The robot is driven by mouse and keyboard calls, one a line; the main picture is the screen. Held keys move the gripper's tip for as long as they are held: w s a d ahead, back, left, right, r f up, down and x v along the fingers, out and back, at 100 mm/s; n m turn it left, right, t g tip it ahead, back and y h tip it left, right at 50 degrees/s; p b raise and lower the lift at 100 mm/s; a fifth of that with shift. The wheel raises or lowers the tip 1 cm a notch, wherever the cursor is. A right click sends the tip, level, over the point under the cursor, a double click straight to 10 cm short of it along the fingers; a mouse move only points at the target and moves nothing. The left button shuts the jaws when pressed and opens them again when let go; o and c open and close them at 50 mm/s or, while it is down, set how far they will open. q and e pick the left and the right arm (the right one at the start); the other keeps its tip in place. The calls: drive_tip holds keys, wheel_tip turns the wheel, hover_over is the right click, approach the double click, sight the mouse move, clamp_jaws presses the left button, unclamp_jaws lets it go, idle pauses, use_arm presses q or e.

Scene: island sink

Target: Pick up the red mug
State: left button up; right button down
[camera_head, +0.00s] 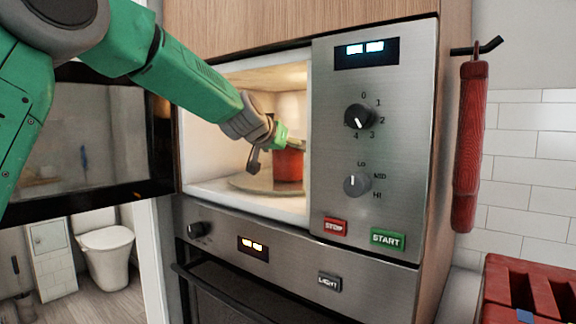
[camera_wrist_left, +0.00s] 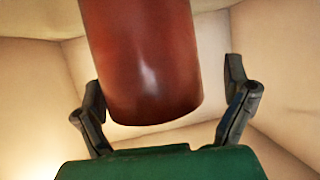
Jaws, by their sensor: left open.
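The red mug (camera_head: 289,166) stands on the round turntable (camera_head: 240,184) inside the open microwave. My left gripper (camera_head: 272,152) reaches into the microwave and is open at the mug, partly covering it in the head view. In the left wrist view the red mug (camera_wrist_left: 145,60) lies between the two spread fingers of my left gripper (camera_wrist_left: 164,88), with a gap visible on each side. The mug's handle cannot be made out. My right gripper is not in view.
The microwave door (camera_head: 85,145) stands open at the left, below my left arm. The control panel (camera_head: 370,150) borders the opening on the right. The cavity's walls lie close around the gripper.

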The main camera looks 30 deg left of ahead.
use_arm(q)
drive_tip(key=shift+d+r, duration=0.1)
drive_tip(key=shift+d, duration=0.1)
drive_tip(key=c, duration=1.1)
drive_tip(key=shift+d, duration=0.2)
drive_tip(key=c, duration=0.5)
drive_tip(key=shift+a+r, duration=0.1)
